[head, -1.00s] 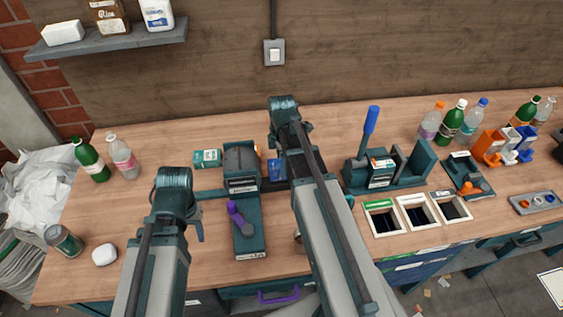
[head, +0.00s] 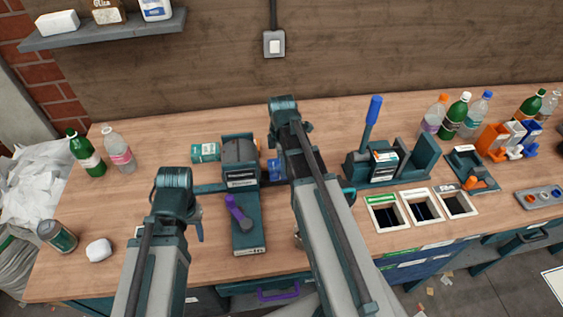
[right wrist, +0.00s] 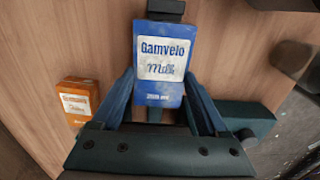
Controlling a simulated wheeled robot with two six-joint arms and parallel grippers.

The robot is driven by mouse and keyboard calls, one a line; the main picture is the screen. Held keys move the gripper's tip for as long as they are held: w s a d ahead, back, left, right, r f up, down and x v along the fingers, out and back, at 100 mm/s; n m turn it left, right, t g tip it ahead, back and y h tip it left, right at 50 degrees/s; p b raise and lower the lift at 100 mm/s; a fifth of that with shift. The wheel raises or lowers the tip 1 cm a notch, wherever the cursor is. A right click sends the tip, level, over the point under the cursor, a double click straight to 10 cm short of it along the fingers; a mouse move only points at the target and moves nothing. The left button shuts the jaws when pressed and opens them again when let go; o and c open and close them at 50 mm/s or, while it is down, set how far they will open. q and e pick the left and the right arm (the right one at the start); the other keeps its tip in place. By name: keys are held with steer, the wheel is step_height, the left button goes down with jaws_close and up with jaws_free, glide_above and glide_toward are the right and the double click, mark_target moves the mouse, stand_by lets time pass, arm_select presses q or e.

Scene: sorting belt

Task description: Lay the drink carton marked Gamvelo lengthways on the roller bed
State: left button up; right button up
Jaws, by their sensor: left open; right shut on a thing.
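The blue drink carton marked Gamvelo (right wrist: 163,62) has a white Gamvelo Milk label facing the right wrist camera. It is held between the two fingers of my right gripper (right wrist: 160,97), which is shut on it. In the head view a blue part of it shows beside my right arm (head: 273,170), just right of the dark teal machine (head: 240,178). My left gripper (head: 198,228) is open and empty over the front left of the bench. I cannot make out the roller bed for sure. My right arm covers much of that area.
An orange carton (right wrist: 76,100) stands left of the held carton in the right wrist view. A blue-handled press (head: 374,165) and several white-rimmed bins (head: 420,207) lie to the right.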

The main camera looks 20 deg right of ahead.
steer(key=shift+f, duration=0.15)
steer(key=o, duration=1.2)
step_height(320, 180, up, 14)
steer(key=p, duration=1.3)
steer(key=shift+p, duration=0.4)
steer(key=shift+f, duration=0.1)
steer(key=s+a+f+m+b, duration=0.2)
steer(key=s+a+m, duration=0.1)
steer(key=a, duration=0.3)
steer(key=s+a+f+m+b, duration=0.2)
steer(key=s+a+m, duration=0.2)
steer(key=s+a, duration=0.2)
steer(key=s+a+f+m+h+b, duration=0.1)
steer(key=s+a+m, duration=0.3)
steer(key=a, duration=0.4)
steer(key=shift+s+a+f+b, duration=0.25)
steer(key=shift+s+f+b, duration=0.2)
steer(key=shift+s+b, duration=0.1)
